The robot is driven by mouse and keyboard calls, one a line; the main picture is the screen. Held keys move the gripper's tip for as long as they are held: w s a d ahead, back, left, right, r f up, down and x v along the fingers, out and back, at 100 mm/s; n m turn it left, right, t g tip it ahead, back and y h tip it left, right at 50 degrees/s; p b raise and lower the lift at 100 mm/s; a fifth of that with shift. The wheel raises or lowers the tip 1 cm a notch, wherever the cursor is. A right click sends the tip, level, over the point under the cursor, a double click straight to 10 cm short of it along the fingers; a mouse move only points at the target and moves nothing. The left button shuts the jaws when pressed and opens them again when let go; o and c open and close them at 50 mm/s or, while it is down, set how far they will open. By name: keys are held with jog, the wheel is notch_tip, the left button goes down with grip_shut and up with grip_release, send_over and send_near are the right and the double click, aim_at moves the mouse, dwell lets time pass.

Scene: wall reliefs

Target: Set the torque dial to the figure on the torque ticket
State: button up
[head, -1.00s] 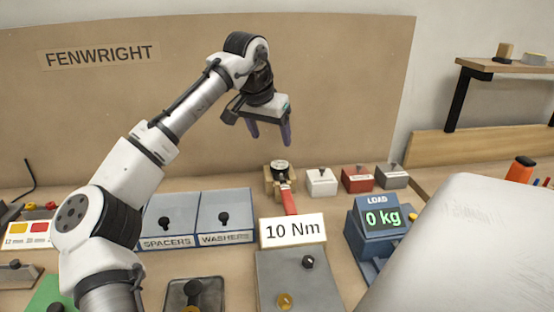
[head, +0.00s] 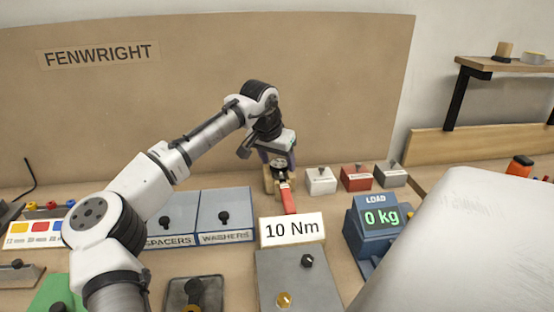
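The torque ticket (head: 292,230) is a white card reading "10 Nm", standing at the back of a grey plate. Behind it, a torque wrench with a red handle (head: 288,198) sits in a wooden holder. Its round dark-topped dial (head: 280,169) is partly covered by my gripper, and its figures are too small to read. My gripper (head: 278,162) points down at the dial, with its purple fingers apart, one on each side. I cannot tell whether the fingers touch the dial.
Blue bins marked SPACERS and WASHERS (head: 225,238) stand to the left. White, red (head: 355,180) and grey lidded boxes stand just right of the dial. A blue scale (head: 376,220) reads "0 kg". A tan backboard (head: 340,90) rises behind.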

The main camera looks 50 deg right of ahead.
jog(key=c, duration=0.8)
jog(key=shift+n, duration=0.5)
jog(key=n+p, duration=0.1)
jog(key=n, duration=0.1)
jog(key=n+t+y+p, duration=0.1)
jog(key=n, duration=0.1)
jog(key=n+t+p, duration=0.1)
jog(key=shift+s+d+r+n, duration=0.1)
jog(key=shift+s+d+n, duration=0.1)
jog(key=shift+s+n, duration=0.2)
jog(key=n+p, duration=0.1)
jog(key=n, duration=0.1)
jog(key=n+t+y+p, duration=0.1)
jog(key=n, duration=0.1)
jog(key=shift+d+y+p, duration=0.15)
jog(key=shift+y+p, duration=0.15)
jog(key=shift+p, duration=0.1)
jog(key=shift+d+n+y+p, duration=0.1)
jog(key=shift+n+y+p, duration=0.4)
jog(key=shift+n, duration=0.4)
